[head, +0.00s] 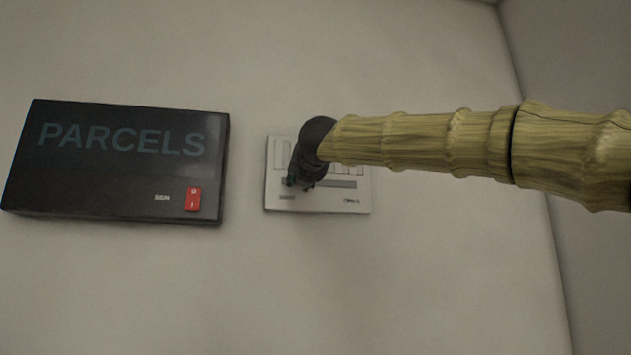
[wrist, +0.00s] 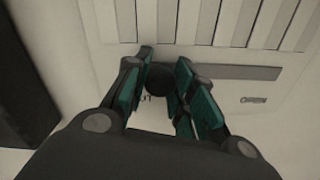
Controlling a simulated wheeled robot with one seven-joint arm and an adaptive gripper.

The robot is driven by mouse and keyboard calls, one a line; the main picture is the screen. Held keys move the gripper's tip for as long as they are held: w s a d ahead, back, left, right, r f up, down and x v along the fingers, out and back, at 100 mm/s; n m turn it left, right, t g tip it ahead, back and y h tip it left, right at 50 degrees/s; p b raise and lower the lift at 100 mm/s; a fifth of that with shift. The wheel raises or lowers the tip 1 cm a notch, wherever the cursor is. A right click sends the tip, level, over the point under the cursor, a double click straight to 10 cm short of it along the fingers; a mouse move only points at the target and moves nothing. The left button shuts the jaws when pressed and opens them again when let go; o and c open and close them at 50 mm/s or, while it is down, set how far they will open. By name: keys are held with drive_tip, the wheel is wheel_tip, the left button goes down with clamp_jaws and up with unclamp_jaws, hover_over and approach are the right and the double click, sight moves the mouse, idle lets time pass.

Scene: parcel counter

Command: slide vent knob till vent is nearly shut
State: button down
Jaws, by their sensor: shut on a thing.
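The vent (head: 361,202) is a pale plate on the wall with upright slats along its top and a grey slot (head: 338,184) below. A label at its right end reads OPEN in the wrist view (wrist: 253,100); the left label is partly covered there. My gripper (head: 299,183) is at the left part of the slot, near the left label. In the wrist view its teal-padded fingers (wrist: 164,75) are closed around the dark round vent knob (wrist: 160,84). The slot (wrist: 238,72) runs clear to the right of the knob. The knob is hidden in the head view.
A black PARCELS sign (head: 120,160) with a red switch (head: 193,199) is on the wall left of the vent, with a narrow gap between. The wall (head: 400,280) below is bare. A room corner is at the right.

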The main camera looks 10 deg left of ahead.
drive_tip(key=shift+s+a+r, duration=0.1)
drive_tip(key=shift+a+r, duration=0.05)
drive_tip(key=shift+a, duration=0.15)
drive_tip(key=c, duration=1.2)
unclamp_jaws()
drive_tip(key=shift+d, duration=0.2)
drive_tip(key=shift+c, duration=0.2)
drive_tip(key=shift+o, duration=0.5)
drive_tip(key=shift+a, duration=0.1)
drive_tip(key=shift+s, duration=0.1)
drive_tip(key=v, duration=1.1)
drive_tip(key=shift+s, duration=0.35)
